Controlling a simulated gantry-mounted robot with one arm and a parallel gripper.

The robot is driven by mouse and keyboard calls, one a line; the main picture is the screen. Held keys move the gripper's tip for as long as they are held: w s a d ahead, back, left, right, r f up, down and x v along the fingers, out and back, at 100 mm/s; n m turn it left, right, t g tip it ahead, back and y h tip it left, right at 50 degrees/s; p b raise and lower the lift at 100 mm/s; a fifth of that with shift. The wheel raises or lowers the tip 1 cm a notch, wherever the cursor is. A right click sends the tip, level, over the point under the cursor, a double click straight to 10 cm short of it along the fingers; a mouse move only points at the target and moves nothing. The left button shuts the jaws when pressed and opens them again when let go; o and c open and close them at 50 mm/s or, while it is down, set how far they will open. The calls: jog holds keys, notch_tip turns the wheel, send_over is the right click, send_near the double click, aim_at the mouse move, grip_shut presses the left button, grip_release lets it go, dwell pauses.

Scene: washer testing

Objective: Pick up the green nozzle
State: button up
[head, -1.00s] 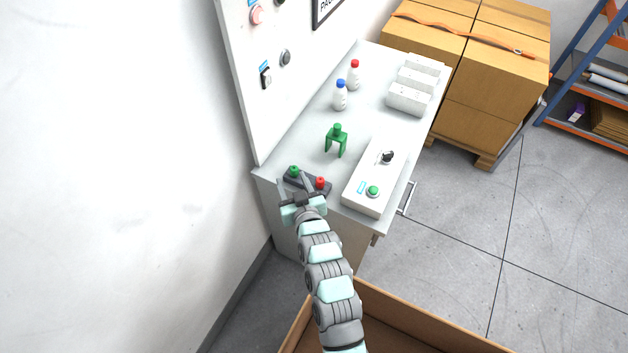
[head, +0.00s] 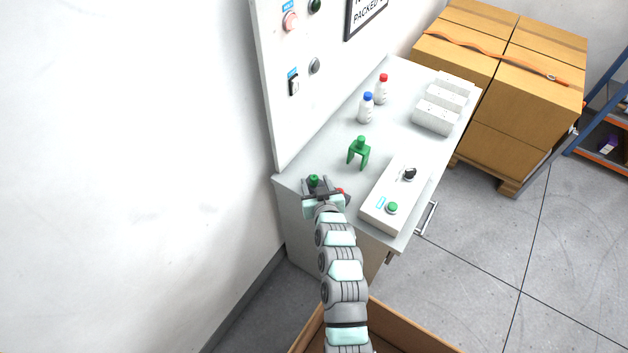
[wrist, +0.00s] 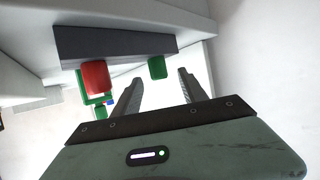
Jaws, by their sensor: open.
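The green nozzle (head: 313,180) stands on a dark holder at the near left end of the bench. In the wrist view the green nozzle (wrist: 157,67) sits at the dark holder (wrist: 115,42), in line with the gap between my fingers. My gripper (head: 321,184) is open with nothing held; in the wrist view my gripper (wrist: 159,76) has a finger on each side of that gap. I cannot tell how far the fingertips reach around the nozzle. The red nozzle (wrist: 95,76) is left of it, outside the fingers. My gripper hides most of the holder in the head view.
A white box with a green button (head: 392,208) stands right of the holder. A green stand (head: 359,152), a blue-capped bottle (head: 366,108) and a red-capped bottle (head: 382,90) are farther back. A panel (head: 305,120) rises along the bench's left side.

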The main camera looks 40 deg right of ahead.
aim_at(315, 181)
jog(key=x, duration=0.3)
jog(key=shift+w+d+f, duration=0.15)
jog(key=shift+d+f, duration=0.05)
jog(key=shift+c, duration=0.4)
grip_shut()
